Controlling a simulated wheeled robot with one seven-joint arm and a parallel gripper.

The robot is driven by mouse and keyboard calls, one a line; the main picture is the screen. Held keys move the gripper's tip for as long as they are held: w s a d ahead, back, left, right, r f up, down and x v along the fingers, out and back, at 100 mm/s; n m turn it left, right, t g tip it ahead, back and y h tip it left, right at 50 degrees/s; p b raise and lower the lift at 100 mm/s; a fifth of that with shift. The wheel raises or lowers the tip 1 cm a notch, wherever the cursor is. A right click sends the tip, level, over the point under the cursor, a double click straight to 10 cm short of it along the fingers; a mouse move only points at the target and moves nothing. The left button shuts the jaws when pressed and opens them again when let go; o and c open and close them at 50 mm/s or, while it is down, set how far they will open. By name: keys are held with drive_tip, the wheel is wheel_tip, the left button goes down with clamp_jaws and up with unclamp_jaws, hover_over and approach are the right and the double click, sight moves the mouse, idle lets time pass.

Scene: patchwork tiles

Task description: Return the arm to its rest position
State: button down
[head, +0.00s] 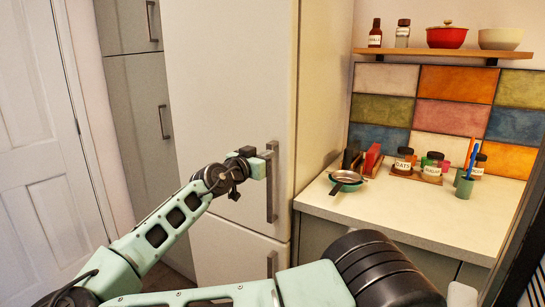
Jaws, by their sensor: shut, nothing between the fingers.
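My mint-green arm reaches up from the lower left of the head view, in front of the tall white fridge (225,70). My gripper (264,160) is at the arm's far end, beside the upper part of the fridge's long vertical handle (272,200). It is shut, with nothing held. The fingertips are small and partly hidden, and I cannot tell whether they touch the handle. The fridge door looks closed. A large mint and black part of my arm fills the bottom middle.
Right of the fridge, a counter (420,215) holds a pan (345,180), labelled jars (433,168) and a green cup (464,187). A shelf (440,53) above carries bottles and bowls. A white door (35,150) stands at left, with grey cabinets (140,110) beside the fridge.

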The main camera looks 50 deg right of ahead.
drive_tip(key=shift+s+a+b, duration=0.15)
drive_tip(key=shift+a+b, duration=0.3)
drive_tip(key=shift+a, duration=1.65)
